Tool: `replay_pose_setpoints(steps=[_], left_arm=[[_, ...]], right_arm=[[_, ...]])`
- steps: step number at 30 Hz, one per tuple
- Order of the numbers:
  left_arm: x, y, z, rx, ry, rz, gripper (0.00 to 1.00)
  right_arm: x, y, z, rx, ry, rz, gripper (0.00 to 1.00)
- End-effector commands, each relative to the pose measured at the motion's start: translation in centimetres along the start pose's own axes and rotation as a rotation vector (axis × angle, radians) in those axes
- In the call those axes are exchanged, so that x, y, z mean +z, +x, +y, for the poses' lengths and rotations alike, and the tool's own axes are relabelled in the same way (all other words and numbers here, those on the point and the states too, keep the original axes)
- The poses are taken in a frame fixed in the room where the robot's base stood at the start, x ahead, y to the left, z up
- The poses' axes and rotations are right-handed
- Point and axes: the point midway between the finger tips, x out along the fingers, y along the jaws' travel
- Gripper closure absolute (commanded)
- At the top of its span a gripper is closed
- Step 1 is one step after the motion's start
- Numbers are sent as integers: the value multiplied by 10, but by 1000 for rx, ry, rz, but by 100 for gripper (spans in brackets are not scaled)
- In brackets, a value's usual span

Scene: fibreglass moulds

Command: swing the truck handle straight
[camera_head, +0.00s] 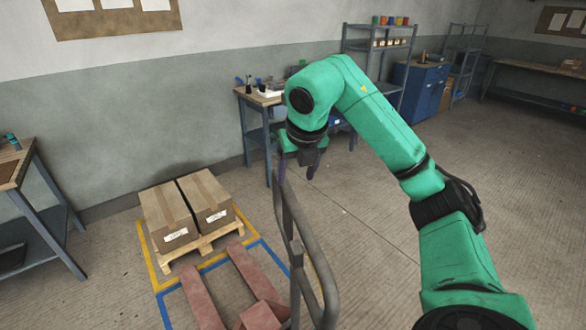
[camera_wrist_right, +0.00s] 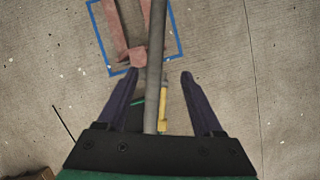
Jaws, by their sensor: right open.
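The red pallet truck (camera_head: 262,310) stands on the floor, its two forks (camera_head: 201,297) pointing toward the boxes at the back left. Its grey tubular handle (camera_head: 328,285) rises at the right of the forks and leans toward the back. My right gripper (camera_head: 297,176) is at the upper end of the handle. In the right wrist view the gripper (camera_wrist_right: 159,74) is open, with the grey handle bar (camera_wrist_right: 155,50) running between its two dark fingers, with gaps at both sides. Whether the bar touches the palm is hidden. My left gripper is out of view.
Two cardboard boxes (camera_head: 167,217) stand on a wooden pallet (camera_head: 206,241) inside a yellow floor outline. A blue outline (camera_head: 276,257) surrounds the forks. A workbench (camera_head: 259,98) stands behind my gripper, another table (camera_head: 40,200) at the left. The floor at right is clear.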

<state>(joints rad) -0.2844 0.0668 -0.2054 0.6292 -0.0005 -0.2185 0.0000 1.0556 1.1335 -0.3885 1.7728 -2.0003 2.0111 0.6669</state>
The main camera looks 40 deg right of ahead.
Motion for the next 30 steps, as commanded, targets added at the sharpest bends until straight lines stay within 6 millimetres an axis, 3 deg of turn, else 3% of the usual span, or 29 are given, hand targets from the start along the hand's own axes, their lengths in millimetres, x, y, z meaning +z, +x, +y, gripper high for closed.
replay_pose_setpoints(steps=[5,10,14,18,23,29,30], left_arm=[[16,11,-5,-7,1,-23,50],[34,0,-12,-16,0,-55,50],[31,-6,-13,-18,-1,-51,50],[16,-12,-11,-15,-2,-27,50],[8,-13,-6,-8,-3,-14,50],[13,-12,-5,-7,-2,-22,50],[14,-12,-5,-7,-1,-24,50]], right_arm=[[-3,32,2,3,-4,7,32],[-2,69,1,1,-6,9,32],[-1,100,2,3,-5,8,32],[-1,127,3,5,-6,6,32],[-1,142,3,5,-7,3,32],[-1,144,3,6,-7,2,32],[-1,144,3,5,-7,2,36]])
